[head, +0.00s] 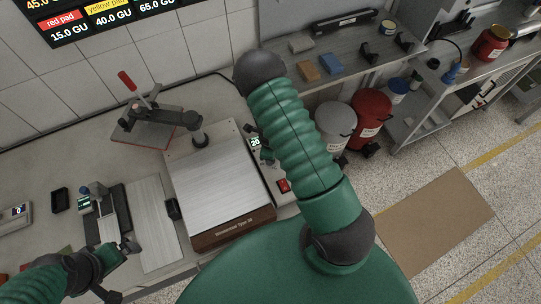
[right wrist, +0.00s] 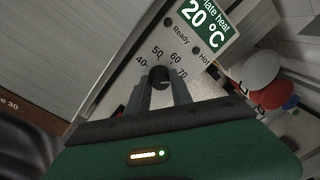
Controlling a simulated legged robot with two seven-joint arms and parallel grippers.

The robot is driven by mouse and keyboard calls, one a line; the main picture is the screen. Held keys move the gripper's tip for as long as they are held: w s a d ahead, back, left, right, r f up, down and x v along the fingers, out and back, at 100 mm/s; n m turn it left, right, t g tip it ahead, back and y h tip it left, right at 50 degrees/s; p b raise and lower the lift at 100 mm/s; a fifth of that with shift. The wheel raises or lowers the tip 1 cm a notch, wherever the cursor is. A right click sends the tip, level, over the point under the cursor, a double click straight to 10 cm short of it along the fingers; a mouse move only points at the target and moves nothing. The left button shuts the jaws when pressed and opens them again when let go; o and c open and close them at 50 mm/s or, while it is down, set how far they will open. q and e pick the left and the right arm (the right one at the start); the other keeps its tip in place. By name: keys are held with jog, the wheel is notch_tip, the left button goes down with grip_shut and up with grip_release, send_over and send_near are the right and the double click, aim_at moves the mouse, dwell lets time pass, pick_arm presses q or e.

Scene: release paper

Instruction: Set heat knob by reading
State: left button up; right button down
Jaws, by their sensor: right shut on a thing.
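The dark heat knob (right wrist: 160,76) sits on a pale panel with the marks 40, 50, 60 and 70 around it. My right gripper (right wrist: 164,88) is shut on the knob in the right wrist view. Which mark the knob points to is not clear. The plate heat display (right wrist: 206,14) reads 20 °C; it also shows in the head view (head: 255,142). The flat metal plate of the press (head: 218,188) lies left of my right arm. My left gripper (head: 122,270) is at the lower left, apart from the press, with its fingers spread.
A wall screen (head: 100,18) lists GU readings: red pad 15.0, yellow pad 40.0, another 65.0. A red-handled lever tool (head: 145,118) stands behind the plate. A small meter (head: 88,204) and a metal strip (head: 153,225) lie left.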

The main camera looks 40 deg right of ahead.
jog(key=shift+w+r, duration=0.1)
jog(key=shift+w, duration=0.1)
jog(key=c, duration=1.1)
grip_release()
jog(key=shift+c, duration=0.2)
notch_tip(320, 180, up, 17)
jog(key=shift+s+a+f, duration=0.2)
jog(key=shift+s+a, duration=0.05)
jog(key=shift+a, duration=0.2)
jog(key=shift+d, duration=0.15)
